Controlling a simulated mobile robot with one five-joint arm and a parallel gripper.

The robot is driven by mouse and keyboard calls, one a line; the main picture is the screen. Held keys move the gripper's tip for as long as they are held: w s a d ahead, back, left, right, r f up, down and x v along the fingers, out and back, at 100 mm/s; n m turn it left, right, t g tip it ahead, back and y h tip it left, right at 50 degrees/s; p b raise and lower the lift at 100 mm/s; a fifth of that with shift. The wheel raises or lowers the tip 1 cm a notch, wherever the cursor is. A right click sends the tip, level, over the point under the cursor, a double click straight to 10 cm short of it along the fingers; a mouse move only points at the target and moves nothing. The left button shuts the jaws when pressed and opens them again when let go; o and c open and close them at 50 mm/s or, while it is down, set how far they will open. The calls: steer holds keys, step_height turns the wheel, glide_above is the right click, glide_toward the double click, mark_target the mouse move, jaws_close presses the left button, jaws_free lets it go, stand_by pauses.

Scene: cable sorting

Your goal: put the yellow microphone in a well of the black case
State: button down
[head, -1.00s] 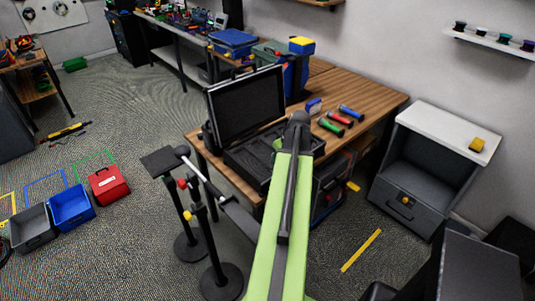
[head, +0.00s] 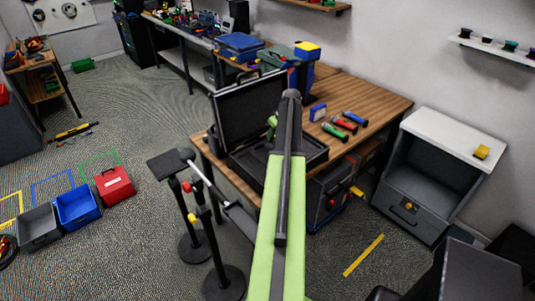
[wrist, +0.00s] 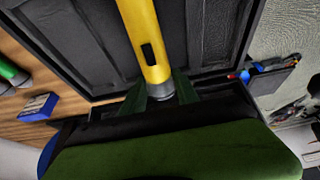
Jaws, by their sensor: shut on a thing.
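The black case (head: 318,150) lies open on the wooden table, its lid (head: 245,105) standing up on the left side. My gripper (wrist: 160,92) is shut on the yellow microphone (wrist: 145,38) near one end of its body, where a black switch shows. In the wrist view the dark case interior (wrist: 75,45) with its recessed wells lies behind the microphone; I cannot tell whether they touch. In the head view part of my gripper (head: 271,126) shows in front of the lid, and my arm hides the microphone and part of the case.
A dark stand (head: 172,163) is left of the table. A grey cabinet (head: 440,145) is at the right.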

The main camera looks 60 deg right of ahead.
steer(key=w+a+f, duration=0.1)
steer(key=w+f+b, duration=0.1)
steer(key=shift+w+a+f, duration=0.2)
steer(key=shift+w+a, duration=0.35)
steer(key=shift+w, duration=0.15)
steer(key=shift+f+b, duration=2.65)
steer(key=shift+b, duration=0.15)
steer(key=c, duration=0.9)
jaws_free()
steer(key=shift+r, duration=0.1)
steer(key=shift+c, duration=0.2)
steer(key=shift+r+p, duration=0.4)
steer(key=shift+p, duration=0.2)
steer(key=p+v, duration=1.1)
steer(key=v, duration=0.1)
steer(key=shift+r, duration=0.25)
